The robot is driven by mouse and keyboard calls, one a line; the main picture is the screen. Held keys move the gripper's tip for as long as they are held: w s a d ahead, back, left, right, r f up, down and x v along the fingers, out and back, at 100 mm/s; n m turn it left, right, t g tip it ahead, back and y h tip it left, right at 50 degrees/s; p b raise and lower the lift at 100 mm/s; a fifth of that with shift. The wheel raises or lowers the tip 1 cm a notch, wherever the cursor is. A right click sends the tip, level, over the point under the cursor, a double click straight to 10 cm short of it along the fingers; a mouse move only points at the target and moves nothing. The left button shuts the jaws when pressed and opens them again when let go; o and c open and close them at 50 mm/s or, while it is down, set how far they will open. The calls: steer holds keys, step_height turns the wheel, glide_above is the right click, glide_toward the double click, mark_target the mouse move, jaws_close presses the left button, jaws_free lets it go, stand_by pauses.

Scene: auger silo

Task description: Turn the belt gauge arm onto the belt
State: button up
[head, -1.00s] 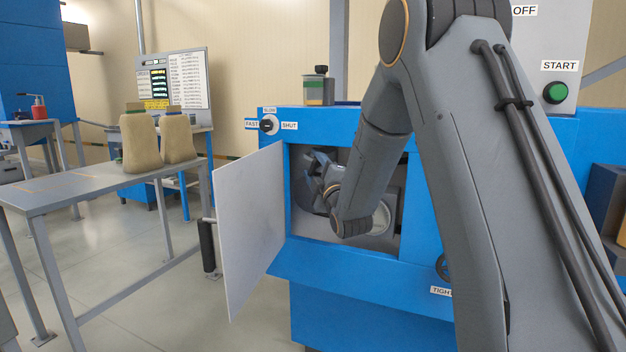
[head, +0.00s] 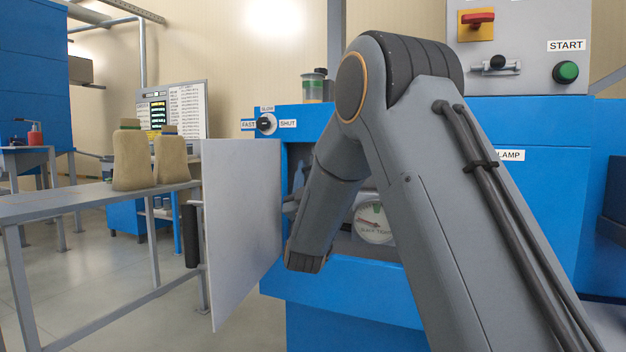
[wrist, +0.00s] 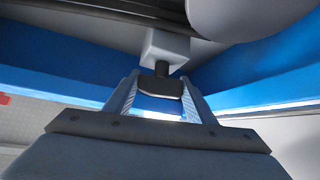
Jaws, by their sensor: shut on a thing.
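The belt gauge's round dial (head: 373,222) shows inside the opening of the blue machine in the head view, partly hidden by my arm. My gripper (wrist: 160,97) is shut on a dark grip (wrist: 160,86) in the wrist view. A short dark stem joins this grip to a light grey block (wrist: 166,47), which I take for part of the gauge arm. A rounded pale part (wrist: 245,15) is at the top right of the wrist view. I cannot clearly make out the belt.
An open white door (head: 240,225) stands left of the opening, close to my wrist. The blue machine (head: 350,297) frames the opening. A control panel (head: 520,50) with a green START button is above right. A grey table (head: 80,203) with sacks is at the left.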

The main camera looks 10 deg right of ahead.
steer(key=shift+f+m+g+h+b, duration=0.1)
steer(key=shift+m+g+h+b, duration=0.65)
steer(key=shift+m+h, duration=1.35)
steer(key=shift+m, duration=0.4)
steer(key=o, duration=1)
steer(key=shift+o, duration=0.2)
steer(key=p+v, duration=0.1)
steer(key=v, duration=0.6)
steer(key=shift+s+a+f, duration=0.2)
steer(key=shift+f, duration=0.1)
